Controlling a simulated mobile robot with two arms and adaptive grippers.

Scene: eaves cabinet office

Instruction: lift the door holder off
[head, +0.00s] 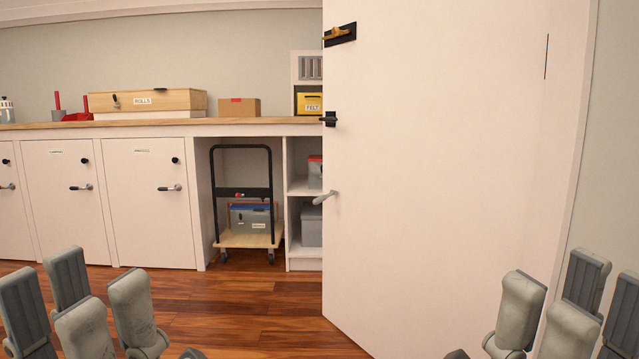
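A large white door (430,180) fills the right half of the head view, standing open. On its left edge near the top is a black plate with a yellow-brass piece (339,34). Lower on that edge is a small black fitting (329,119), and below it a grey lever handle (325,197). I cannot tell which of these fittings is the door holder. My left gripper (78,312) is at the lower left, its grey fingers spread and empty. My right gripper (565,320) is at the lower right, in front of the door, also spread and empty. Neither visibly touches the door.
White cabinets (150,205) under a wooden counter (215,123) line the back wall. A trolley (245,238) with a grey bin stands in the open bay. A wooden box labelled ROLLS (147,100) and a cardboard box (239,107) sit on the counter. The wooden floor (235,300) left of the door is clear.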

